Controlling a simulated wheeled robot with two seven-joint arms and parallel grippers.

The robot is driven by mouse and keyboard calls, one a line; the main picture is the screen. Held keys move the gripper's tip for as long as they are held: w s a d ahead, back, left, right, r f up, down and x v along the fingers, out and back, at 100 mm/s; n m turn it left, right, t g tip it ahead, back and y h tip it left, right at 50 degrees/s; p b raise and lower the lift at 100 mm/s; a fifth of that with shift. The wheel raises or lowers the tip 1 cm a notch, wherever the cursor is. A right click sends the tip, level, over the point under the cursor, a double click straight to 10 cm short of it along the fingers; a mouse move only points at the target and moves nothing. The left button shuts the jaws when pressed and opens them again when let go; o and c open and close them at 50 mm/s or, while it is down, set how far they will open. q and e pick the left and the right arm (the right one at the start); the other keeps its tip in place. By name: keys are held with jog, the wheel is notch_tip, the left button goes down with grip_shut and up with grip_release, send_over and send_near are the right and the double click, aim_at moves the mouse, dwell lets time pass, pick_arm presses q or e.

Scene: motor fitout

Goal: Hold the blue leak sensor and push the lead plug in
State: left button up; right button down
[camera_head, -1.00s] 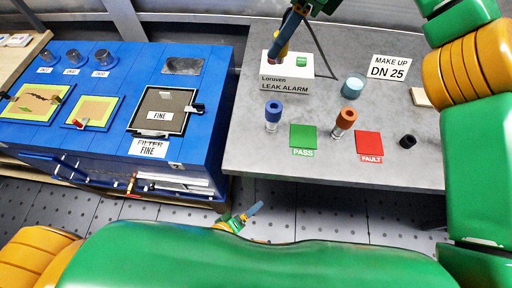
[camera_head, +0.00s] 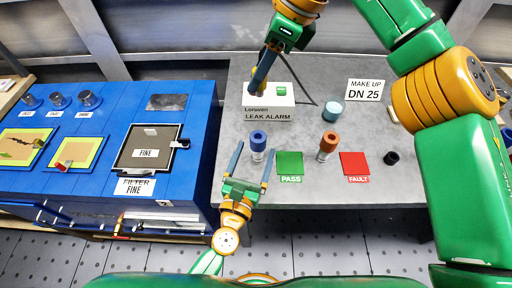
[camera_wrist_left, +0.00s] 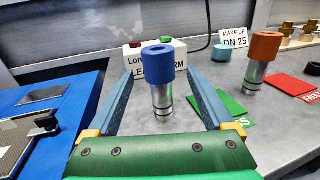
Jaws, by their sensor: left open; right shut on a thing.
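The blue leak sensor (camera_head: 258,141) stands upright on the grey bench, a blue cap on a clear and metal body. My left gripper (camera_head: 252,157) is open, with its fingertips on either side of the sensor. In the left wrist view the sensor (camera_wrist_left: 160,64) stands between the two spread fingers, with gaps on both sides.
An orange-capped sensor (camera_head: 328,147) stands between the green PASS pad (camera_head: 290,164) and the red FAULT pad (camera_head: 355,164). A teal cylinder (camera_head: 333,111) and a black ring (camera_head: 392,158) lie to the right. A blue cabinet (camera_head: 190,150) borders the bench on the left.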

aim_at(256, 150)
pick_arm(q)
jog(key=shift+x, duration=1.6)
jog(key=shift+c, duration=0.3)
grip_shut()
jog(key=c, duration=0.6)
grip_release()
jog(key=shift+c, duration=0.2)
grip_shut()
pick_arm(e)
notch_tip(256, 150, down, 8)
